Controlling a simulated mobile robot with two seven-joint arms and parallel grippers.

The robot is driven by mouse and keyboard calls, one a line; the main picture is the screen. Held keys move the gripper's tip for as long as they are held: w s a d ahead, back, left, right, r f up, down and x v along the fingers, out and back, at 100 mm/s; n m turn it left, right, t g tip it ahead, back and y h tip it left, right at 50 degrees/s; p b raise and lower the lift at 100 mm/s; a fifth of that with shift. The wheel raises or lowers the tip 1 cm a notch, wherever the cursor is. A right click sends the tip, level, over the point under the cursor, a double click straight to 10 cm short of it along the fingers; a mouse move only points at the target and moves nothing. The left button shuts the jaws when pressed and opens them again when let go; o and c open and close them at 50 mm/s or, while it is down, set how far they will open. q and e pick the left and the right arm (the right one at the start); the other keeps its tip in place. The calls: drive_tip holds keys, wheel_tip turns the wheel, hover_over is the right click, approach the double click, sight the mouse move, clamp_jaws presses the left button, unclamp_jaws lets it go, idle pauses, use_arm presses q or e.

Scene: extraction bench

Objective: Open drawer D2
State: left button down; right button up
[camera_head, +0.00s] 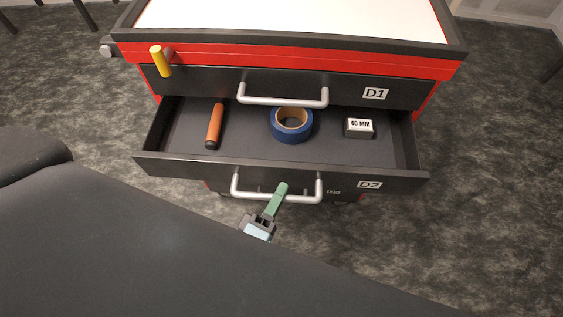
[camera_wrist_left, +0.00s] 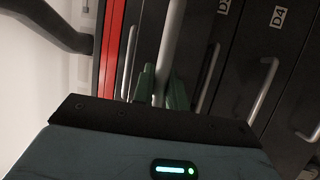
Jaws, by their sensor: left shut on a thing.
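Drawer D2 (camera_head: 400,181) of the red and black cabinet stands pulled out, with its inside in view. Its label reads D2, and a silver bar handle (camera_head: 305,202) runs along its front. My left gripper (camera_head: 280,190) has green fingers and is shut on this handle, near its middle. In the left wrist view the grey handle bar (camera_wrist_left: 170,35) passes between the green fingers of the gripper (camera_wrist_left: 162,84). My right gripper is in neither view.
In the drawer lie an orange-handled tool (camera_head: 214,124), a blue tape roll (camera_head: 292,137) and a block marked 40 MM (camera_head: 359,128). Drawer D1 (camera_head: 205,84) above is shut. A yellow-handled thing (camera_head: 160,60) sits at the cabinet's upper left. Drawer D4 (camera_wrist_left: 270,50) is shut.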

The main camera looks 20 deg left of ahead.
use_arm(q)
drive_tip(key=s+d, duration=0.2)
drive_tip(key=s, duration=0.5)
drive_tip(key=shift+s, duration=0.3)
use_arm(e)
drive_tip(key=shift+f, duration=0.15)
use_arm(q)
drive_tip(key=shift+d, duration=0.1)
drive_tip(key=c, duration=1.4)
unclamp_jaws()
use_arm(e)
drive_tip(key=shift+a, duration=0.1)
